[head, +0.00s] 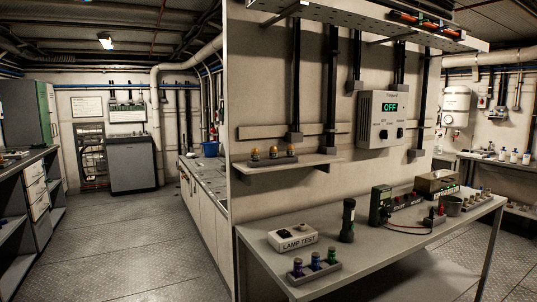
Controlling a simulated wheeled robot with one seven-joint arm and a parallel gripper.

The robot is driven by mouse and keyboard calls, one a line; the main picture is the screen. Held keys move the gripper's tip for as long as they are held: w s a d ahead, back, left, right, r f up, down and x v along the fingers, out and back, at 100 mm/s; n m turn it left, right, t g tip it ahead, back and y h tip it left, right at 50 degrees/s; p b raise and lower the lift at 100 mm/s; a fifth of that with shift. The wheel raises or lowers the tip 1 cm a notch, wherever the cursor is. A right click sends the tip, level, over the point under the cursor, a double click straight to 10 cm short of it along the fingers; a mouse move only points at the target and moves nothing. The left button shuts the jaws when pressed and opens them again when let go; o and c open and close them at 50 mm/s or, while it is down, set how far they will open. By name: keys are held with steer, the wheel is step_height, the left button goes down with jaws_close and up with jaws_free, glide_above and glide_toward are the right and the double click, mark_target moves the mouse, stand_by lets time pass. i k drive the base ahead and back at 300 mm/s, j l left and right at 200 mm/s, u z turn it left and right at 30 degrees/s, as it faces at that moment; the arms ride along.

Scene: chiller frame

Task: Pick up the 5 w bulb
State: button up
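No wattage marking can be read, so I cannot tell which item is the 5 w bulb. A small rack (314,272) at the front left of the workbench holds three small coloured pieces, one purple (297,267), one blue (316,260) and one green (332,256). Three amber-topped pieces, one of them at the left (254,154), stand on the wall shelf (285,163). More small pieces (480,194) stand in a row at the bench's right end. My gripper is not in view.
The workbench (375,250) also carries a white lamp test box (293,238), a dark upright torch (348,221), a green meter (381,205) and a grey cup (453,206). A wall controller (382,118) reads OFF. The floor (130,245) at left is clear.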

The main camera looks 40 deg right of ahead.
mark_target(290, 148)
steer(key=i+j, duration=0.4)
steer(key=i+j+z, duration=0.1)
steer(key=i+j, duration=0.3)
steer(key=j, duration=0.15)
steer(key=i+l, duration=0.1)
steer(key=i, duration=0.45)
steer(key=i+l, duration=0.1)
steer(key=i, duration=0.5)
steer(key=l+z, duration=0.05)
